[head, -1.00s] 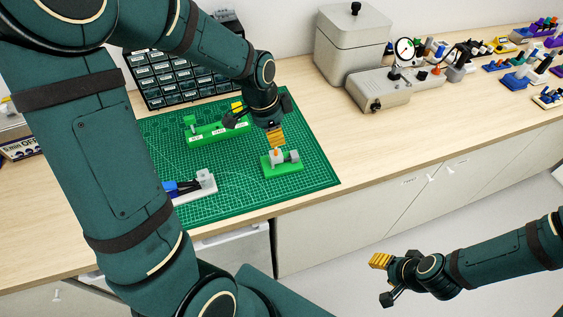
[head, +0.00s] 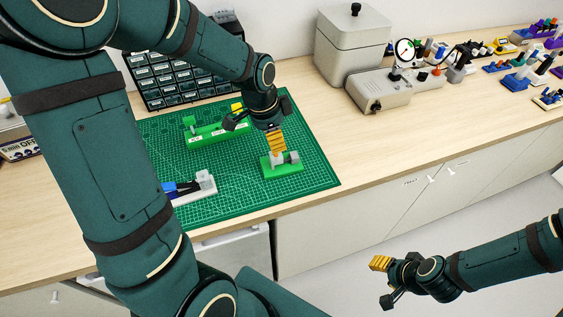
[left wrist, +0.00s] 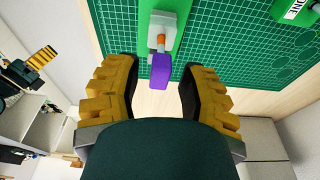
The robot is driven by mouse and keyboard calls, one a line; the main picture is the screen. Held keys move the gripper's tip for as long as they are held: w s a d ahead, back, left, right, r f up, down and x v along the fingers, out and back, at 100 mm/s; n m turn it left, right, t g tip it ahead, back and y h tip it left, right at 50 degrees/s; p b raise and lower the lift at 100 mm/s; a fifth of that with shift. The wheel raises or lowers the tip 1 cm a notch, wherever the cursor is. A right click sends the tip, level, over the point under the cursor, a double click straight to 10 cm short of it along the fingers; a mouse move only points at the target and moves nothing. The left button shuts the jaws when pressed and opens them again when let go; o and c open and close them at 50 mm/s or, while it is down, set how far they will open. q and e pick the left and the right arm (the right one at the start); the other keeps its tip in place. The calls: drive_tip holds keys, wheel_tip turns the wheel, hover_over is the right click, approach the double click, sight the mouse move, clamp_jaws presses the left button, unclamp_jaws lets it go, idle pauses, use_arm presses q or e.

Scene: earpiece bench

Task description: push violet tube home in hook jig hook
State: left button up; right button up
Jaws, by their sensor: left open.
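In the left wrist view, the violet tube (left wrist: 161,71) sits at the near end of an orange piece (left wrist: 161,42) on the grey hook jig (left wrist: 160,20). The jig's green base (head: 283,171) and grey parts (head: 292,157) show in the head view, where the tube is hidden. My left gripper (head: 273,140) is over the jig. In the left wrist view its fingers (left wrist: 159,80) stand apart, one on each side of the violet tube, with visible gaps. My right gripper (head: 382,281) is apart from the bench, in front of the cabinets, and looks open and empty.
A green cutting mat (head: 315,175) lies under the jig. A longer green fixture (head: 205,139) stands behind, a white fixture (head: 205,187) to the left. A drawer rack (head: 180,90), a lidded grey box (head: 352,48) and a gauge unit (head: 378,88) stand further back.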

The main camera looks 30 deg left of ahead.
use_arm(q)
wheel_tip(320, 180, up, 12)
drive_tip(key=s+a, duration=0.1)
drive_tip(key=shift+s+a+f, duration=0.15)
drive_tip(key=shift+s+a, duration=0.15)
drive_tip(key=shift+s, duration=0.1)
idle(0.3)
